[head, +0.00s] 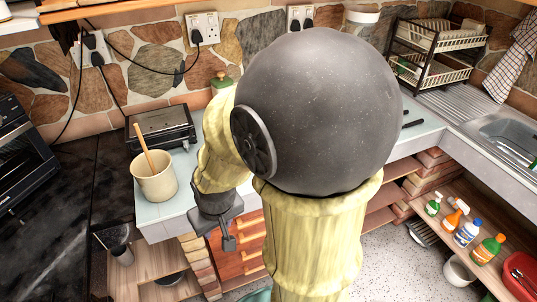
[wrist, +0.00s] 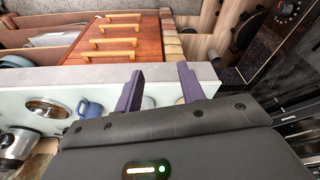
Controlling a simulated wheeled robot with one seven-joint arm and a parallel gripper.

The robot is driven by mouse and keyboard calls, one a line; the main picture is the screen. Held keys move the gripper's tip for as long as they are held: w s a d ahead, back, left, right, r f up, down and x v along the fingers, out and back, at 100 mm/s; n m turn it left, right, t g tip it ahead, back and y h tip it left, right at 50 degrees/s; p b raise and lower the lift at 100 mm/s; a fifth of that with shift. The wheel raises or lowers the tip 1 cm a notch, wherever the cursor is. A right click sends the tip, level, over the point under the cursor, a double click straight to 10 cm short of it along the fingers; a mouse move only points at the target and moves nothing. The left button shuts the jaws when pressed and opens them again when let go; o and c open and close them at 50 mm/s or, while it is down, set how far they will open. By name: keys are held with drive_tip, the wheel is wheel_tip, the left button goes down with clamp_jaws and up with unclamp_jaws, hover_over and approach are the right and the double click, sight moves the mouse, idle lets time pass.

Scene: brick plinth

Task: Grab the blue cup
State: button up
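The blue cup (wrist: 90,109) stands on the pale countertop (wrist: 60,82) in the wrist view, left of my gripper's fingers and partly cut off by the gripper body. I do not see it in the head view, where my arm covers much of the counter. My gripper (wrist: 160,76) has its two purple-grey fingers spread apart, with no object held between them. In the head view my gripper (head: 228,238) shows as a dark shape by the counter's front edge. The cup is beside the fingers, not between them.
A cream pot with a wooden spoon (head: 155,178) stands at the counter's left end, before a toaster (head: 162,128). A round lid (wrist: 47,108) and a shiny metal appliance (wrist: 16,146) are left of the cup. Wooden drawers (wrist: 115,42) lie below the counter.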

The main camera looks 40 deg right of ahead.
drive_tip(key=w+d+f+t+h+b, duration=0.1)
drive_tip(key=w+d+f+t, duration=0.15)
drive_tip(key=d, duration=0.35)
drive_tip(key=w+d+f+t+b, duration=0.1)
drive_tip(key=w+d+f+t, duration=0.1)
drive_tip(key=w+d+f, duration=0.3)
drive_tip(key=w+d+f+t+h+b, duration=0.1)
drive_tip(key=w+d+f+t+b, duration=0.1)
drive_tip(key=d, duration=0.5)
drive_tip(key=s+d+f+m+t+h+b, duration=0.1)
drive_tip(key=s+d+m+t+h+b, duration=0.1)
drive_tip(key=s+d+t, duration=0.5)
drive_tip(key=d+t+b, duration=0.1)
drive_tip(key=d, duration=0.3)
drive_tip(key=shift+d+f+m, duration=0.35)
drive_tip(key=shift+f+m, duration=0.05)
drive_tip(key=shift+f, duration=0.1)
drive_tip(key=b, duration=0.3)
drive_tip(key=w+b, duration=0.1)
drive_tip(key=b, duration=0.2)
drive_tip(key=shift+w+d+f, duration=0.2)
drive_tip(key=shift+w+d, duration=0.1)
drive_tip(key=b, duration=0.3)
drive_tip(key=shift+w, duration=0.35)
